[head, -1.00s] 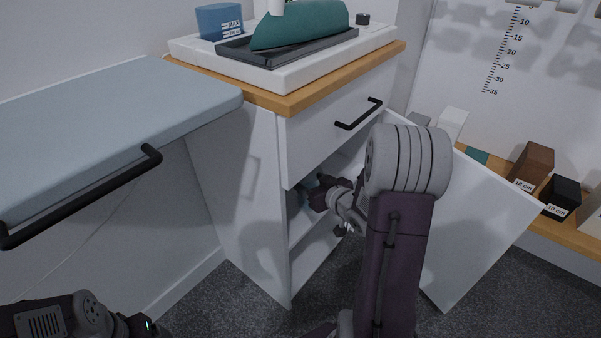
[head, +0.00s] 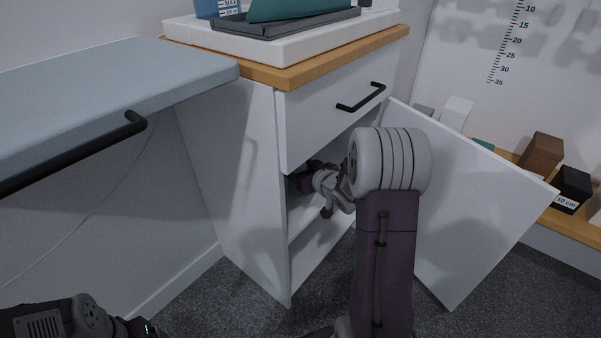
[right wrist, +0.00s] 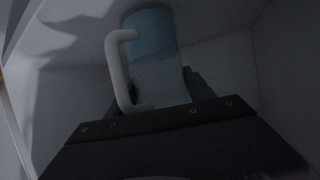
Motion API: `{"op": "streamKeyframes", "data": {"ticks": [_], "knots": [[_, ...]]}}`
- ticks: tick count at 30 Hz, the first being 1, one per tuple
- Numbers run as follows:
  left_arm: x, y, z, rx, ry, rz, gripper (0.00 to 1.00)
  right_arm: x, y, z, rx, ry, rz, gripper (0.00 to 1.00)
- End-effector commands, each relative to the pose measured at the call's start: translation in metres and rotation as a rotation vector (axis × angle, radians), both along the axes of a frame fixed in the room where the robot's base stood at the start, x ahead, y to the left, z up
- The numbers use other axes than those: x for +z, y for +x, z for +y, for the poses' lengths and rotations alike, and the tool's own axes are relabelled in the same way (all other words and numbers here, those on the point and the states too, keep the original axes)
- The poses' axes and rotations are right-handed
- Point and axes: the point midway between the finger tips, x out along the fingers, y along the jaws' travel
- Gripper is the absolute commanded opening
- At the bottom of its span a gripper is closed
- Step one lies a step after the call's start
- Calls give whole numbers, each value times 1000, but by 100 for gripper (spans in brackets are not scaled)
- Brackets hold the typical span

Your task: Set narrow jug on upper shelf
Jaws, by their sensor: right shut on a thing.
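The narrow jug (right wrist: 157,50) is blue-tinted and clear, with a white handle (right wrist: 117,70) on its left side in the right wrist view. My right gripper (right wrist: 161,88) is shut on it, inside the white cabinet (head: 245,190). In the head view my right gripper is in the opening under the drawer, above the shelf (head: 305,232), partly hidden by the cabinet side. The jug is hidden there. I cannot tell whether the jug's base touches the shelf. My left arm shows at the lower left; its gripper is out of the picture.
The cabinet door (head: 470,195) stands open to the right. The drawer (head: 335,115) above is shut. A white tray (head: 285,65) with a blue container (head: 217,8) is on top. A padded bench (head: 110,95) with a black rail is left. Boxes (head: 541,153) stand on a right ledge.

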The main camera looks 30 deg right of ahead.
Motion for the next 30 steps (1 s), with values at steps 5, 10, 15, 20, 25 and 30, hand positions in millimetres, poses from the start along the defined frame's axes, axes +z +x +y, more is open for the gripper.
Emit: {"op": "streamKeyframes", "data": {"ticks": [5, 10, 15, 20, 25, 30], "knots": [[-2, 0, 0, 0, 0, 0, 85, -4, 0, 0, 0, 0, 0, 65], [-2, 0, 0, 0, 0, 0, 85, -3, 0, 0, 0, 0, 0, 84], [-2, 0, 0, 0, 0, 0, 85, -3, 0, 0, 0, 0, 0, 84], [7, 0, 0, 0, 0, 0, 85, 7, -7, 0, -1, 1, 1, 84], [29, 0, 0, 0, 0, 0, 85, 25, -43, -1, -5, 1, 2, 84], [50, 0, 0, 0, 0, 0, 85, 42, -84, -1, -6, 1, 1, 84]]}}
